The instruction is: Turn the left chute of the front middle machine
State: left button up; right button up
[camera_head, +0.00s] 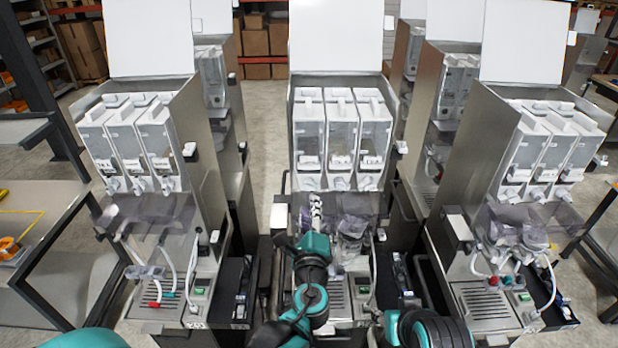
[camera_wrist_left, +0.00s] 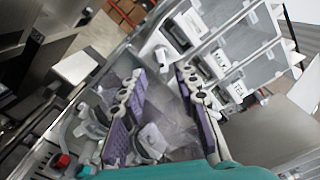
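The front middle machine (camera_head: 305,130) stands at the centre of the head view, with three clear canisters side by side under a raised white lid. Its left chute (camera_head: 309,183) is a small white spout under the left canister (camera_head: 309,130). My left gripper (camera_head: 316,200) points up at the machine just below this chute and partly covers the area under it. In the left wrist view the gripper (camera_wrist_left: 160,73) shows two separated fingers with purple pads, with nothing clearly held. A white chute part (camera_wrist_left: 162,57) appears just beyond the fingertips; contact cannot be told.
A transparent guard (camera_head: 355,203) and tubing lie close around my gripper, above the drip grate (camera_head: 340,290). Similar machines stand to the left (camera_head: 140,140) and right (camera_head: 530,150), with more behind. Narrow floor gaps separate them.

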aim_at(309, 190)
pick_arm(q)
jog(key=w, duration=0.8)
jog(key=shift+w, duration=0.15)
grip_shut()
